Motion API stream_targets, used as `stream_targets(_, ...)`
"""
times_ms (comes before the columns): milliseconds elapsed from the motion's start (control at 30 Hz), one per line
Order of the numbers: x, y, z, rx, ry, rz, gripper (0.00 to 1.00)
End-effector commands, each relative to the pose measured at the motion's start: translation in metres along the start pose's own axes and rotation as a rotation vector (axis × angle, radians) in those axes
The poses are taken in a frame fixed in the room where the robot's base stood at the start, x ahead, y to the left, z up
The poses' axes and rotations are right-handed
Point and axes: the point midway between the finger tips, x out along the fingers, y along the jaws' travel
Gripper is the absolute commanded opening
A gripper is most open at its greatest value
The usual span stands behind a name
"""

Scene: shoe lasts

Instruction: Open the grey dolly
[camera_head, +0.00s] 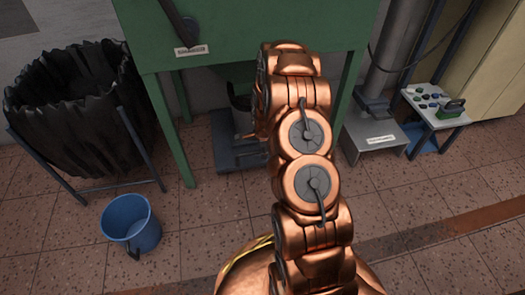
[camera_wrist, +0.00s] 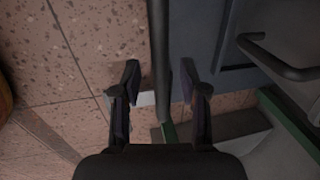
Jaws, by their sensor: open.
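In the wrist view, a blue-grey panel (camera_wrist: 205,40) with a dark bent handle (camera_wrist: 280,58) fills the upper right. It may be the grey dolly, but I cannot tell for certain. My gripper (camera_wrist: 160,80) is open and empty. A dark straight bar (camera_wrist: 159,45) runs down the picture between its two fingertips, apparently clear of both; its depth is unclear. In the head view, a low blue-grey base (camera_head: 228,157) shows under the green bench, partly behind my copper arm. My gripper is hidden there.
The green bench (camera_head: 240,30) stands over the low base, its legs at either side. A black bin (camera_head: 75,110) and a blue bucket (camera_head: 130,223) are at left. A grey labelled stand (camera_head: 372,141) and a small table (camera_head: 436,118) are at right.

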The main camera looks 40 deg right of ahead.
Motion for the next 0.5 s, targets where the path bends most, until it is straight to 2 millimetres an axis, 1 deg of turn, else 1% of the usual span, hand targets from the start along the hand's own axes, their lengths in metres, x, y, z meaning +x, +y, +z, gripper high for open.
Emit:
stream_targets(200,-0.0003,-0.0005,0.0000,0.000,0.000,-0.001,0.42)
stream_targets(500,-0.0002,-0.0004,0.0000,0.001,0.000,-0.001,0.11)
